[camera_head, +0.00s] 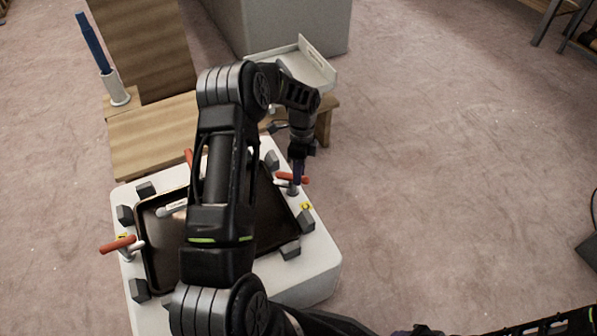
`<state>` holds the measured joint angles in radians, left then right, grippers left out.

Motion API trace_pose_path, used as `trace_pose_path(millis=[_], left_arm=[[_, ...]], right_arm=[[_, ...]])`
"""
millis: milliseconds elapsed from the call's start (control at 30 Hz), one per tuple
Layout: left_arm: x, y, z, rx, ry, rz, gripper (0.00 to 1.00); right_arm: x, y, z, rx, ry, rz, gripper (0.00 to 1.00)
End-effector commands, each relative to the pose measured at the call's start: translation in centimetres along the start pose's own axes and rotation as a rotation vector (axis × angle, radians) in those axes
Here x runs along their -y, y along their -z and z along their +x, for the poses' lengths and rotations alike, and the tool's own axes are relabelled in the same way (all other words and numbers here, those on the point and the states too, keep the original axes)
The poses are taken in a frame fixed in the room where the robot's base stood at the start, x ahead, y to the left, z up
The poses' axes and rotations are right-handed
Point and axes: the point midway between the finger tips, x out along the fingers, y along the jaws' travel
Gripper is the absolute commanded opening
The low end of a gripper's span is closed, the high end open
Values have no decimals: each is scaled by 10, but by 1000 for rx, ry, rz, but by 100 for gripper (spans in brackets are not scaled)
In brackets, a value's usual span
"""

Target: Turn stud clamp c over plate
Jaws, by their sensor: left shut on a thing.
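A dark plate (165,248) lies on a white block (318,262), with grey blocks around its edge. Stud clamps with red handles stand around it: one at the left edge (118,244), one at the right edge (293,177) and one at the back (189,157), mostly hidden by my arm. I cannot read which is clamp c. My left gripper (298,175) points down at the right clamp and is shut on its red handle; the fingertips are small and dark here. My left arm hides much of the plate's middle. My right gripper is out of view.
A pale tool (172,207) lies on the plate. Behind stand a wooden bench (150,138), a cup with a blue stick (117,88) and a white tray (305,65). A grey box (290,22) is farther back.

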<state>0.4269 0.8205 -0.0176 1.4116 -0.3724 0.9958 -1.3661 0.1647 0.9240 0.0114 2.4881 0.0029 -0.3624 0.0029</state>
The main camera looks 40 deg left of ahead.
Motion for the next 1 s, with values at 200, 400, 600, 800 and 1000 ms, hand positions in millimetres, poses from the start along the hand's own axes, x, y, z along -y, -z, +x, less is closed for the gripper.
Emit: trace_pose_path(millis=[200, 400, 600, 800, 1000], left_arm=[[4, -2, -2, -41, 2, -203, 0], [7, -4, -3, -78, 3, -388, 0], [9, -6, -3, -109, 3, -542, 0], [11, -7, -3, -129, 3, -646, 0], [11, -8, -3, -139, 3, -694, 0]], right_arm=[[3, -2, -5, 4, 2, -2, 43], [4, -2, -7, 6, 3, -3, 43], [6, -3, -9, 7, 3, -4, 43], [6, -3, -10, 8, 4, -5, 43], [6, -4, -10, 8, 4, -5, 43]])
